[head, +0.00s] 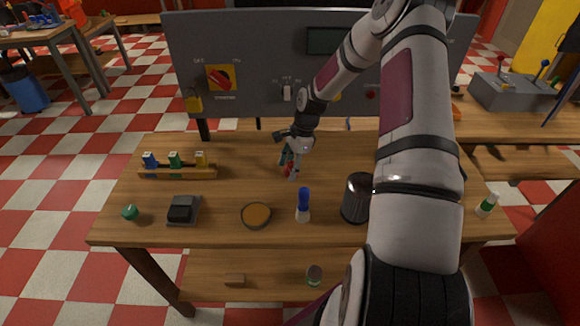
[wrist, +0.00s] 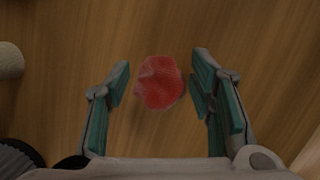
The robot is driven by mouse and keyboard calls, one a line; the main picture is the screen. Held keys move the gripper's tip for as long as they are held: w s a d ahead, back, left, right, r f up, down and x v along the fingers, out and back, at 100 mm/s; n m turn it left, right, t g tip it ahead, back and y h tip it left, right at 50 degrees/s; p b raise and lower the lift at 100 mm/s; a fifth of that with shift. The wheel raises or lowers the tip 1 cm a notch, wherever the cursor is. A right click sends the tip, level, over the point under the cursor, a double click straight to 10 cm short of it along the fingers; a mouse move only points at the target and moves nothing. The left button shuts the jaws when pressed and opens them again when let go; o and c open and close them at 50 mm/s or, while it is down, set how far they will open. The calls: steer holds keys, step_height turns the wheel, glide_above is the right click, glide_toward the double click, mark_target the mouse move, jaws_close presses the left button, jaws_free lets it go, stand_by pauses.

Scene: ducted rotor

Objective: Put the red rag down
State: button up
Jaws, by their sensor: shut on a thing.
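The red rag (wrist: 158,83) is a small crumpled red bundle between the two teal-padded fingers of my gripper (wrist: 162,76) in the wrist view. My gripper is shut on it, though the fingers look wide apart and the exact contact is hard to see. In the head view my gripper (head: 289,166) points down over the middle of the wooden workbench (head: 245,158), with a little red of the rag (head: 288,169) showing between the fingers. Wood fills the background under the rag. I cannot tell whether the rag touches the bench top.
A blue-capped bottle (head: 303,205), a dark round canister (head: 357,198) and a shallow bowl (head: 256,215) stand nearer the front. A wooden rack (head: 178,171) with coloured pieces is at left. A grey panel (head: 250,60) rises behind. Bare wood lies left of my gripper.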

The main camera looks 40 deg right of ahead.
steer(key=shift+f, duration=0.25)
steer(key=o, duration=1.3)
